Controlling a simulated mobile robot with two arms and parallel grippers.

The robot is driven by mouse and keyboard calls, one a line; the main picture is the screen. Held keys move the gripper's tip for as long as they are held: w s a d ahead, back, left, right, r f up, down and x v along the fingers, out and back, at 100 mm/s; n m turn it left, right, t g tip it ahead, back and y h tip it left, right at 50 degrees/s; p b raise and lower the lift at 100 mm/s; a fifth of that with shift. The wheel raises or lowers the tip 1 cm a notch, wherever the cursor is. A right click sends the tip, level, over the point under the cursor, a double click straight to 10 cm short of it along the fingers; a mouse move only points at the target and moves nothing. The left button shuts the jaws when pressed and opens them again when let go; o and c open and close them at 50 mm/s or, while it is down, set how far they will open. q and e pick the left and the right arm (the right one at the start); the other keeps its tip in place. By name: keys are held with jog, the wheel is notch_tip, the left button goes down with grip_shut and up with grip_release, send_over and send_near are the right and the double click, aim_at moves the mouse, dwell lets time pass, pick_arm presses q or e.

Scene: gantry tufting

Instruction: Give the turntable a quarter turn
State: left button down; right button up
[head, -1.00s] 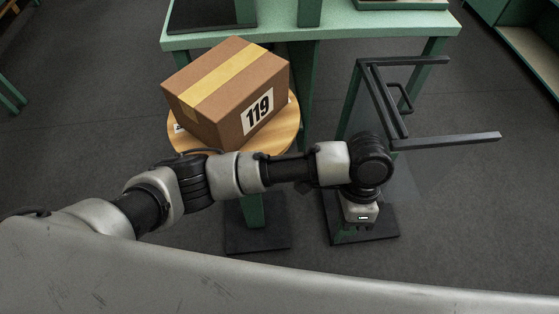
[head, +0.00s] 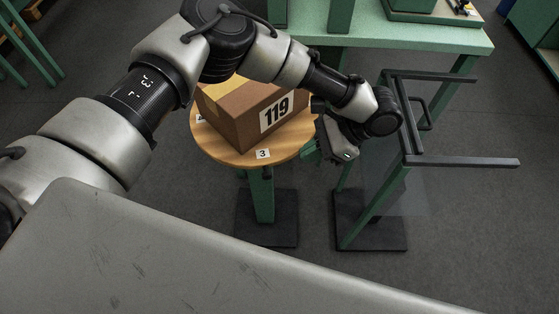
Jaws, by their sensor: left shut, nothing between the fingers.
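The turntable (head: 224,148) is a round wooden disc on a green post with a dark base plate. A small white label with a 3 (head: 262,154) is on its near edge. A brown box (head: 240,127) with yellow tape and a label reading 119 sits on the disc, and my left arm covers its top and back. My left gripper (head: 311,149) is shut and empty at the disc's right edge, fingers pointing left. I cannot tell whether the fingers touch the rim. My right gripper is not in view.
A dark frame with a handle (head: 425,115) and a clear panel stands right of my gripper on a green post. A green table (head: 400,36) is behind, with a tray (head: 430,12) on it. The grey floor (head: 470,230) at the lower right is clear.

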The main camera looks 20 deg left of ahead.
pick_arm(q)
jog(key=s+a+f+p, duration=0.1)
jog(key=s+a+f, duration=0.2)
jog(key=a, duration=0.3)
dwell(0.3)
